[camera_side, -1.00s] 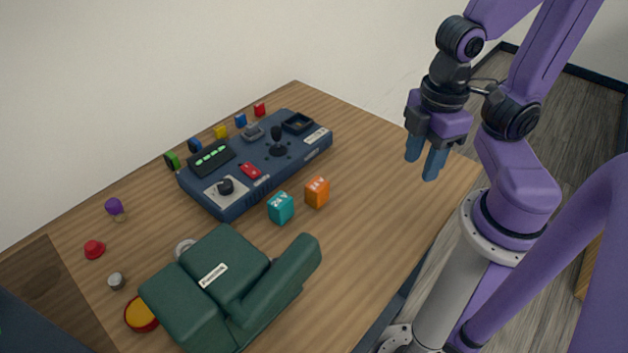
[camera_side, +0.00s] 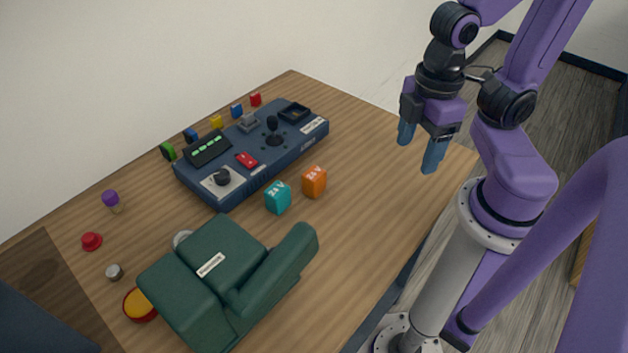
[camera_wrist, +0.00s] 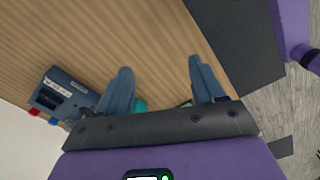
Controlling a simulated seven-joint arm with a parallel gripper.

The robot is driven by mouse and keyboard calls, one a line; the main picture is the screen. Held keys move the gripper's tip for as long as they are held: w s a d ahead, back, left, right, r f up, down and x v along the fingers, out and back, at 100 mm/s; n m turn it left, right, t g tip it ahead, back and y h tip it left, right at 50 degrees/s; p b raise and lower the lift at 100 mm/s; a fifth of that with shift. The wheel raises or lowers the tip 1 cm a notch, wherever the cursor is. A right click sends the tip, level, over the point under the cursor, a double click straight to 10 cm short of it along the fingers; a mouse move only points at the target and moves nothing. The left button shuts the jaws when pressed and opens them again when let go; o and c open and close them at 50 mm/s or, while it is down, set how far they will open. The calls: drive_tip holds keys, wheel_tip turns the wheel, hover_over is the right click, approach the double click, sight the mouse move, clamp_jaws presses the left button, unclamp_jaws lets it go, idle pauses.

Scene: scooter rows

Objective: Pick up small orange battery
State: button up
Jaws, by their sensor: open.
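The small orange battery (camera_side: 314,182) is a cube-like block marked 24V, upright on the wooden table in the side view. A teal battery (camera_side: 278,197) of similar shape stands just left of it. My gripper (camera_side: 418,152) is open and empty, above the table's right end, to the right of and higher than the orange battery. In the wrist view my open gripper (camera_wrist: 160,80) has bare table between its fingers. A bit of teal (camera_wrist: 140,105) shows beside the left finger there. The orange battery is not visible in the wrist view.
A dark blue control panel (camera_side: 292,148) with a joystick lies behind the batteries. A green padded seat (camera_side: 216,262) is at the front. Several small coloured caps and knobs lie along the back and left. The wooden table (camera_side: 375,190) is clear right of the batteries.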

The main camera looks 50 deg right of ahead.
drive_tip(key=w+a+r+m, duration=0.1)
drive_tip(key=w+a+m, duration=0.3)
drive_tip(key=w+m, duration=0.65)
drive_tip(key=m, duration=1.9)
hover_over(314, 173)
drive_tip(key=f, duration=1.1)
drive_tip(key=shift+s+a, duration=0.15)
drive_tip(key=shift+a, duration=0.2)
drive_tip(key=shift+d+f, duration=0.2)
drive_tip(key=shift+f, duration=0.75)
drive_tip(key=shift+d+f, duration=0.2)
drive_tip(key=shift+f, duration=0.7)
drive_tip(key=shift+w+f, duration=0.2)
drive_tip(key=shift+f, duration=0.5)
clamp_jaws()
drive_tip(key=shift+r, duration=0.2)
